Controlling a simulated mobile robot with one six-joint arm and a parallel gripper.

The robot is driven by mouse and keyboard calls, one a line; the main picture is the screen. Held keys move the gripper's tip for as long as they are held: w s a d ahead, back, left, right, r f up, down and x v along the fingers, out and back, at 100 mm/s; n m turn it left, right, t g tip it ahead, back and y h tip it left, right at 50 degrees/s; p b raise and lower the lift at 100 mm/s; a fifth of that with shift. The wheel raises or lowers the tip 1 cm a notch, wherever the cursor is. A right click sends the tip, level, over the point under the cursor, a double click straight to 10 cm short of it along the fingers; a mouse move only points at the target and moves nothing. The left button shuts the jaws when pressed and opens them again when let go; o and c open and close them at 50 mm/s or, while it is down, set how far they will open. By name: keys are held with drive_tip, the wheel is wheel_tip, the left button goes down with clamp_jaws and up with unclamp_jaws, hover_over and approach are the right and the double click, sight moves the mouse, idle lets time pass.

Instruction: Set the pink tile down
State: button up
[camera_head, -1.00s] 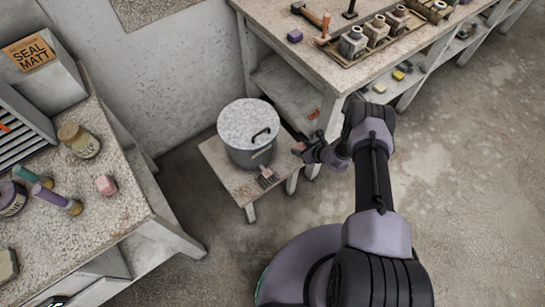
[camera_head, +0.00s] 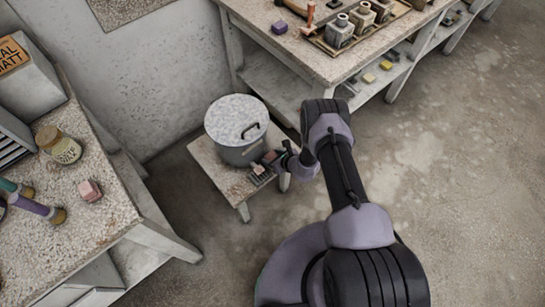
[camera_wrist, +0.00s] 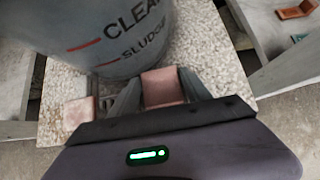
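The pink tile (camera_wrist: 163,87) sits between the two fingers of my gripper (camera_wrist: 160,90) in the wrist view, with a finger against each side. In the head view my gripper (camera_head: 270,159) is low over the right front part of the small stool (camera_head: 203,153), beside the grey bucket (camera_head: 240,154). I cannot tell whether the tile touches the stool top. Another pinkish tile (camera_wrist: 80,112) lies on the stool to the left of my gripper in the wrist view.
The lidded bucket fills most of the stool top, close to my gripper. A pink block (camera_head: 90,191) and a jar (camera_head: 60,147) stand on the left bench. The right bench (camera_head: 300,52) holds several bottles. The floor right of my arm is clear.

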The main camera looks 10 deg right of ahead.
drive_tip(key=shift+o, duration=0.9)
drive_tip(key=shift+r, duration=0.1)
